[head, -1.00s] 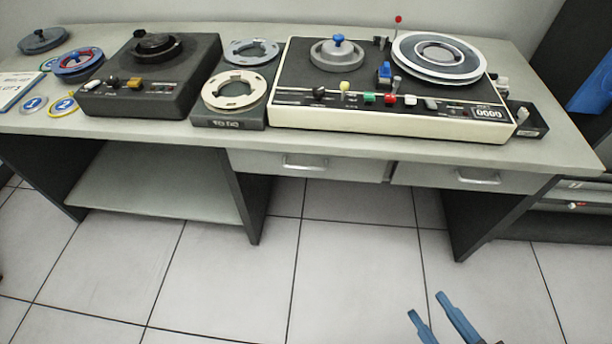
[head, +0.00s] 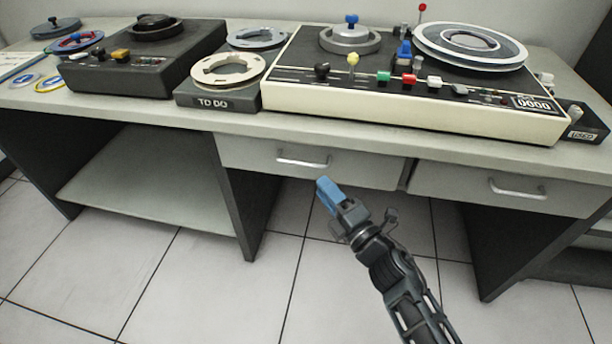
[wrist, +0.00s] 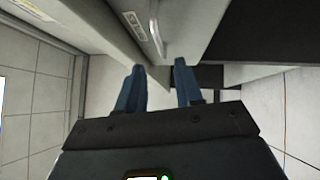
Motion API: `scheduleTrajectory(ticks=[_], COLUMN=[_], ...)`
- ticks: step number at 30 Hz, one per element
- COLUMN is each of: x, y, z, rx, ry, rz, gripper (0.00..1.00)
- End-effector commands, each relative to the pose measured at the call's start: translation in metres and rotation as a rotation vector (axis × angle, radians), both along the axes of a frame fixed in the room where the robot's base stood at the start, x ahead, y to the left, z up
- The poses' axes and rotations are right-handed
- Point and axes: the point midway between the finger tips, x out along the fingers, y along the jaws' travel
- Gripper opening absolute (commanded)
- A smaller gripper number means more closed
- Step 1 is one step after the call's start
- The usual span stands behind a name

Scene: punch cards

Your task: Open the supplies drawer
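Two light grey drawers sit under the bench top, a left drawer (head: 352,169) with a bar handle (head: 303,162) and a right drawer (head: 560,197) with its own handle (head: 513,190). Both look shut. I cannot read which is the supplies drawer. My gripper (head: 329,194) has blue fingers and is just below and right of the left drawer's handle, apart from it. In the wrist view the fingers (wrist: 159,84) are spread with nothing between them. A drawer handle (wrist: 157,28) beside a small label (wrist: 135,25) lies ahead of them.
The bench top (head: 225,120) carries a cream tape machine (head: 400,112), a dark machine (head: 130,75) and several reels. An open shelf (head: 150,185) is further left. The tiled floor below the drawers is clear.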

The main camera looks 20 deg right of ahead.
Motion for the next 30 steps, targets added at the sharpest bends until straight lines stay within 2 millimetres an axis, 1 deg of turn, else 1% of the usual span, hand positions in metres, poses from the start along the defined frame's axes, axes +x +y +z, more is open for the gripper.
scheduleTrajectory(ticks=[5,12,18,22,30], x=[0.016,0.051,0.073,0.079,0.080], y=[0.001,0.007,0.011,0.012,0.012], z=[0.001,0.006,0.009,0.010,0.010], rx=[-0.017,-0.014,-0.013,-0.013,-0.012], ry=[-0.004,-0.005,-0.005,-0.003,-0.003], rz=[0.001,0.000,0.001,0.000,0.001], gripper=[0.36,0.36,0.36,0.36,0.35])
